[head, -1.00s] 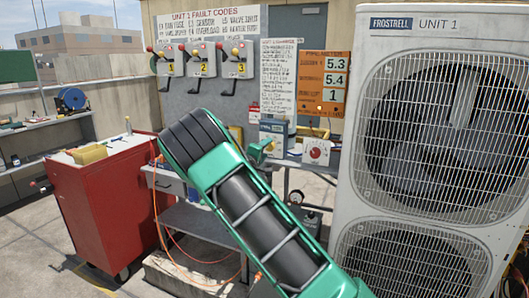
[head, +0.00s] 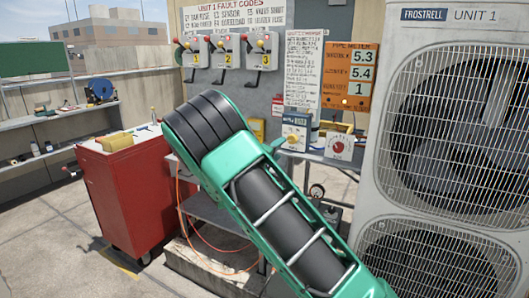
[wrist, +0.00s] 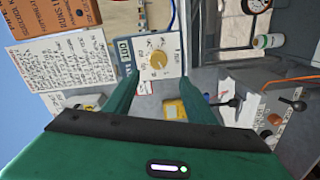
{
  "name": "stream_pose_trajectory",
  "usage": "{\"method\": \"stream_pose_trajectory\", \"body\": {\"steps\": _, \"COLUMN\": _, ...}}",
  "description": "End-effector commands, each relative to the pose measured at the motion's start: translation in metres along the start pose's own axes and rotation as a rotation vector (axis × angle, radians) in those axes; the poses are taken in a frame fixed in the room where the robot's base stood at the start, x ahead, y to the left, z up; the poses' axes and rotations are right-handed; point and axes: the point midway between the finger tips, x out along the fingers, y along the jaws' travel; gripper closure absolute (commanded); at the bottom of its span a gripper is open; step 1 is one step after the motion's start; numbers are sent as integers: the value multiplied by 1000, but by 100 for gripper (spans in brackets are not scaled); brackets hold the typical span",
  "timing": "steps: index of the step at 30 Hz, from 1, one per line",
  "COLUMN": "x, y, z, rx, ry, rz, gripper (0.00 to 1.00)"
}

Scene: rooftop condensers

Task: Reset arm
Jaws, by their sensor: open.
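My gripper (wrist: 158,92) is open in the wrist view, its two green fingers apart with nothing between them. A grey meter box with a tan dial (wrist: 157,60) shows just beyond the fingertips; I cannot tell the exact gap. In the head view, my green and black arm crosses the middle and hides most of my gripper. The same meter box (head: 296,128) stands on the bench just right of the arm's upper part.
A red cabinet (head: 135,195) stands left of my arm. A large white condenser (head: 375,165) fills the right side. Three lever switches (head: 229,50) hang on the back wall panel. An orange hose (head: 208,243) hangs below the bench. Open paving lies at lower left.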

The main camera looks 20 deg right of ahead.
Motion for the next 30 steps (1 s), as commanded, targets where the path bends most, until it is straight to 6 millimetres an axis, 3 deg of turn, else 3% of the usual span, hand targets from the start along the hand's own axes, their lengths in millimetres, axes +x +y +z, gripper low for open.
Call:
{"method": "stream_pose_trajectory", "body": {"steps": 5, "x": 1, "y": 0, "z": 1, "rx": 2, "ry": -3, "rz": -2, "gripper": 49}}
{"method": "stream_pose_trajectory", "body": {"steps": 8, "x": 5, "y": 2, "z": 15, "rx": 22, "ry": -36, "rz": -23, "gripper": 49}}
{"method": "stream_pose_trajectory", "body": {"steps": 11, "x": 13, "y": 6, "z": 50, "rx": 72, "ry": -120, "rz": -78, "gripper": 49}}
{"method": "stream_pose_trajectory", "body": {"steps": 14, "x": 18, "y": 8, "z": 99, "rx": 144, "ry": -236, "rz": -162, "gripper": 49}}
{"method": "stream_pose_trajectory", "body": {"steps": 18, "x": 10, "y": 8, "z": 166, "rx": 254, "ry": -403, "rz": -294, "gripper": 49}}
{"method": "stream_pose_trajectory", "body": {"steps": 23, "x": -16, "y": 7, "z": 229, "rx": 371, "ry": -569, "rz": -441, "gripper": 49}}
{"method": "stream_pose_trajectory", "body": {"steps": 30, "x": -80, "y": 11, "z": 299, "rx": 528, "ry": -774, "rz": -656, "gripper": 49}}
